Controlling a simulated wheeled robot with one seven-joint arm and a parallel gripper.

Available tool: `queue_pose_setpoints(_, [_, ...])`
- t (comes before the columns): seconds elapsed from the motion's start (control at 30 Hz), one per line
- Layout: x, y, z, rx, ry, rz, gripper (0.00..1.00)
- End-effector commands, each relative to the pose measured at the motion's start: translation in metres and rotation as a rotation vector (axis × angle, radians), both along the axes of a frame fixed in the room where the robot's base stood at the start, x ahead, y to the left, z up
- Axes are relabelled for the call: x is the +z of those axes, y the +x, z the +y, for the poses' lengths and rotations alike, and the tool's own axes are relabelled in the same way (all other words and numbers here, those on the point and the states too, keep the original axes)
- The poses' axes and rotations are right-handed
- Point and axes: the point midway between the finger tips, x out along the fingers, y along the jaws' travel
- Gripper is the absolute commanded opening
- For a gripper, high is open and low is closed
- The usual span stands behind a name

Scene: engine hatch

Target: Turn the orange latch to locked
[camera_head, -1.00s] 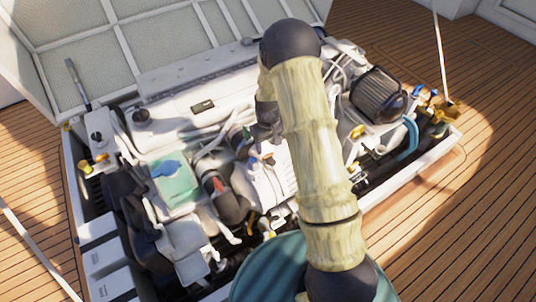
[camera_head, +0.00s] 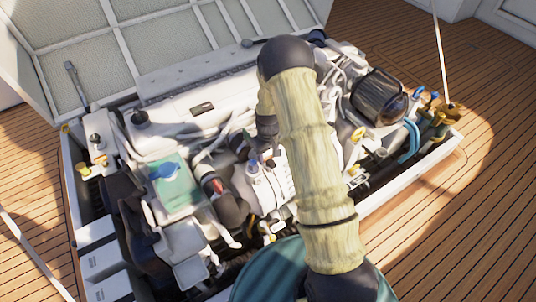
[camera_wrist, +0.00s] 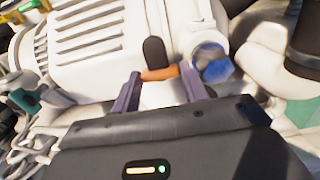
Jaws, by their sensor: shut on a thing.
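The orange latch (camera_wrist: 160,74) shows in the wrist view as a short orange bar below an upright black rounded piece (camera_wrist: 154,50). My gripper (camera_wrist: 160,70) has one dark finger at each end of the bar and is shut on it. The latch sits beside a blue-topped cap (camera_wrist: 212,64) on the white engine block. In the head view my arm covers much of this area, and I cannot make out the latch clearly there.
The white ribbed engine housing (camera_wrist: 85,40) lies just beyond the fingers. In the head view, hoses and a dark cylindrical filter (camera_head: 379,96) stand right of my arm. A teal-topped box (camera_head: 172,182) is at the left. The open hatch lid (camera_head: 150,40) rises behind.

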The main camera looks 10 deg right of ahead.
Motion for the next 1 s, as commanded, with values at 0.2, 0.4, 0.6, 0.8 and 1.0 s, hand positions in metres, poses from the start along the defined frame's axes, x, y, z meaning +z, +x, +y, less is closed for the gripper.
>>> queue_pose_setpoints(0.2, [0.0013, -0.0002, 0.0002, -0.035, 0.001, 0.001, 0.21])
queue_pose_setpoints(0.4, [0.0029, -0.0001, 0.0002, -0.122, -0.001, 0.002, 0.21])
queue_pose_setpoints(0.6, [0.0038, 0.0000, 0.0004, -0.266, 0.000, 0.001, 0.21])
queue_pose_setpoints(0.8, [0.0040, -0.0003, 0.0001, -0.448, -0.001, 0.002, 0.21])
queue_pose_setpoints(1.0, [0.0038, 0.0002, 0.0005, -0.638, 0.000, 0.000, 0.21])
